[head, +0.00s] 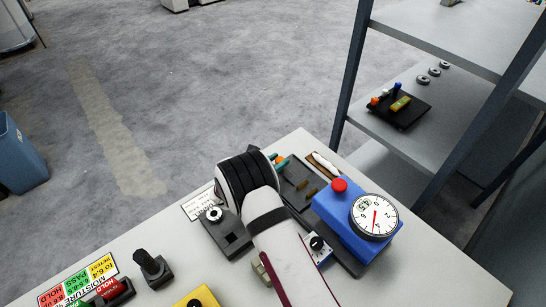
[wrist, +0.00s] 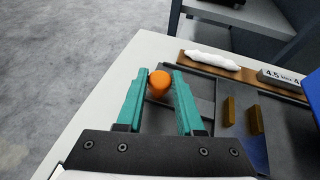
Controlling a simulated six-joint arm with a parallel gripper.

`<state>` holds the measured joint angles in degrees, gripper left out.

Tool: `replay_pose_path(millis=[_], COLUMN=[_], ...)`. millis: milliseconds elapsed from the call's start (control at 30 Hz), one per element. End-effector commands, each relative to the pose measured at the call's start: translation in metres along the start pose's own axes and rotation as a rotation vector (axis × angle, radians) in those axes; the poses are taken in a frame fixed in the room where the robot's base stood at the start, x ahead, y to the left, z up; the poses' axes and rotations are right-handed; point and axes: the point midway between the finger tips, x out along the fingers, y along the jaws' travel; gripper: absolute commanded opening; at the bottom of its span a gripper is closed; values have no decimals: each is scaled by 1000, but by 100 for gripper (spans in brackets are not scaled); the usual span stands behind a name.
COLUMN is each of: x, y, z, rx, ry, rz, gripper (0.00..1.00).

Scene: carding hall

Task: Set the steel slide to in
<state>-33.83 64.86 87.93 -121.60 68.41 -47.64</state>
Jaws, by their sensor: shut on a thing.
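My gripper (wrist: 160,74) has teal fingers, one on each side of an orange knob (wrist: 159,84), and is shut on it. The knob appears to belong to the steel slide, whose grey metal (wrist: 204,106) shows partly beside the right finger, on a dark base plate (wrist: 228,82). The fingers and knob hide much of the slide, and I cannot read any in or out mark. In the head view, my gripper (head: 279,160) is at the table's far side, and my wrist covers part of the plate (head: 298,178).
Two brass blocks (wrist: 229,111) stand right of the knob. A white roll (wrist: 212,59) lies on a brown strip behind it. A blue dial gauge (head: 345,222) with a red button stands to the right. A black switch box (head: 225,238) is at the left. A shelf rack (head: 420,100) stands beyond.

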Motion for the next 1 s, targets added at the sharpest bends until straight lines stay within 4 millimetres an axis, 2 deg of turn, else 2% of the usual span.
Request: replay_pose_path(millis=[200,333,500,767,800,933,1000], x=[-14,-20,-23,-23,-23,-23,-23], y=[-57,-80,-92,-95,-95,-94,-94], z=[-6,-8,-10,-10,-10,-10,-10], rx=[-2,-2,1,2,2,1,1], ry=[1,1,2,2,2,2,2], rz=[-3,-3,-2,-10,-11,-8,-7], gripper=[0,0,0,0,43,66,66])
